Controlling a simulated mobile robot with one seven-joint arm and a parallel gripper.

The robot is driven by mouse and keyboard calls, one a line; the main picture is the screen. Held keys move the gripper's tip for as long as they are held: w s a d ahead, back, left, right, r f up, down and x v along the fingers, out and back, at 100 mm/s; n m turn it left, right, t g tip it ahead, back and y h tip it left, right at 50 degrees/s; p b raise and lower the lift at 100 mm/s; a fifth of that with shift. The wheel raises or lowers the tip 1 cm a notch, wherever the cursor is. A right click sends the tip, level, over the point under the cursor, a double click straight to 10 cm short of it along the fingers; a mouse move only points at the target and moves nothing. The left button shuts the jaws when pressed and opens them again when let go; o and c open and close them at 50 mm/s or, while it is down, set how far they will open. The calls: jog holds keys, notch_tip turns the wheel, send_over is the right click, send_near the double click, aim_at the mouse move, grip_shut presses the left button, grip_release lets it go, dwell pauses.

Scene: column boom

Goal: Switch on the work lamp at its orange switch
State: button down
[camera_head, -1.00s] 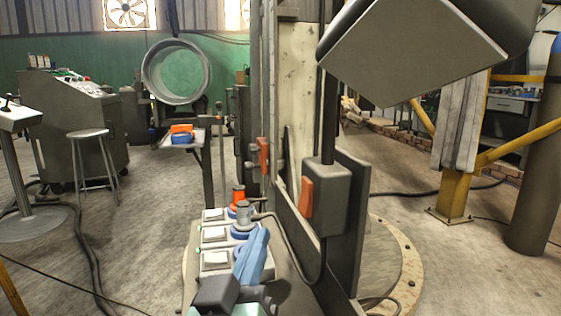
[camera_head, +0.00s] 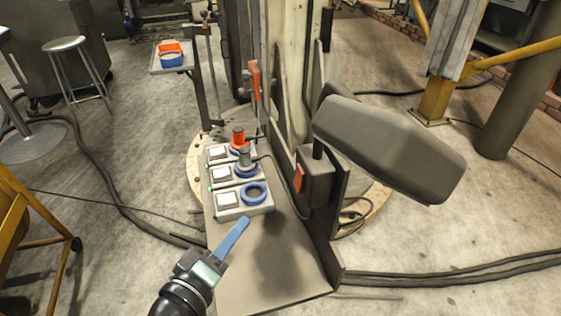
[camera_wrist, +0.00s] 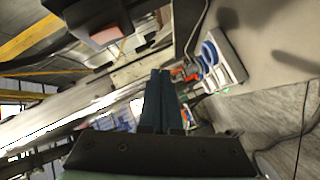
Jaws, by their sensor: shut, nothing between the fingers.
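The work lamp's grey boxy head (camera_head: 385,148) hangs out to the right on a short stem in the head view. Its stem rises from a grey switch box (camera_head: 318,172) on an upright plate. The orange switch (camera_head: 299,178) is on the box's left face. In the wrist view the orange switch (camera_wrist: 105,35) shows at the upper left, beyond and beside the fingers. My gripper (camera_head: 244,222) has blue fingers, shut and empty, left of and nearer than the switch, apart from it. The fingers also show in the wrist view (camera_wrist: 160,72). Whether the lamp is lit cannot be told.
A bench plate (camera_head: 275,262) carries several white switch units with blue rings (camera_head: 254,193). An orange-topped plug (camera_head: 238,138) and a grey plug (camera_head: 245,157) stand in two rings. A red-orange lever (camera_head: 254,80) stands behind. Cables (camera_head: 450,273) lie on the floor.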

aim_at(298, 179)
jog(key=s+r+n+h+p, duration=0.1)
jog(key=s+r+n+p, duration=0.2)
jog(key=p, duration=0.6)
jog(key=shift+s+a+r+n+h+p, duration=0.3)
jog(key=shift+s+r+h, duration=0.1)
jog(key=shift+s+r, duration=0.6)
jog(key=shift+w, duration=0.1)
jog(key=s+d+x, duration=0.1)
jog(key=d+x, duration=0.1)
jog(key=x, duration=1)
jog(key=shift+w+d+f, duration=0.15)
jog(key=shift+d+f, duration=0.05)
jog(key=shift+d, duration=0.25)
